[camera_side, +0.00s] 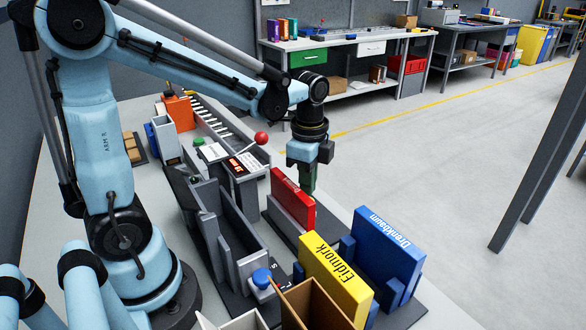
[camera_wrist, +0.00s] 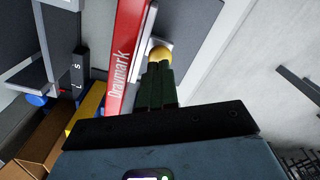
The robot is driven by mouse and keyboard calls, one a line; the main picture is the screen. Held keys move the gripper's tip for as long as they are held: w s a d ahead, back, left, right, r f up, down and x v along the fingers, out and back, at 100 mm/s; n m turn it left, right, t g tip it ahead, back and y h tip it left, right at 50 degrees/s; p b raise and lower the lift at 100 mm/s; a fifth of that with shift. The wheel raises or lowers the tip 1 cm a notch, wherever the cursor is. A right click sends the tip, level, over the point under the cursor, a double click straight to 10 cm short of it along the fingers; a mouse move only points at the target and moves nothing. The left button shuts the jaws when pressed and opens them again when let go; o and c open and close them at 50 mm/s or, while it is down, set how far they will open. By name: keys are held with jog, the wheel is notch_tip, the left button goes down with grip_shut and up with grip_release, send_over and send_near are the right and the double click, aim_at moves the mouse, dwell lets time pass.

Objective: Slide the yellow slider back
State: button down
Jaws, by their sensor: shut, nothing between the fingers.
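A round yellow knob (camera_wrist: 160,53), which appears to be part of the yellow slider, shows in the wrist view just past my fingertips. It sits at a pale plate beside the red Dravmark box (camera_wrist: 128,50). My gripper (camera_wrist: 158,68) is shut and empty, with its dark green fingers at or just short of the knob; I cannot tell whether they touch it. In the side view my gripper (camera_side: 307,190) points down just behind the red box (camera_side: 293,198). The knob is hidden there behind the box or fingers.
A yellow Eidmork box (camera_side: 335,272) and a blue Drenkbaum box (camera_side: 388,250) stand upright at the front. A blue button (camera_side: 262,278), an open cardboard box (camera_side: 312,305) and grey channel walls (camera_side: 240,225) lie left of them. A red ball-topped lever (camera_side: 261,138) stands behind.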

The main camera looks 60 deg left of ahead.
jog(key=shift+f, duration=1)
jog(key=shift+w, duration=1.6)
dwell(0.6)
jog(key=shift+r, duration=3)
jog(key=shift+f, duration=3.05)
jog(key=shift+s, duration=0.1)
jog(key=shift+r, duration=0.1)
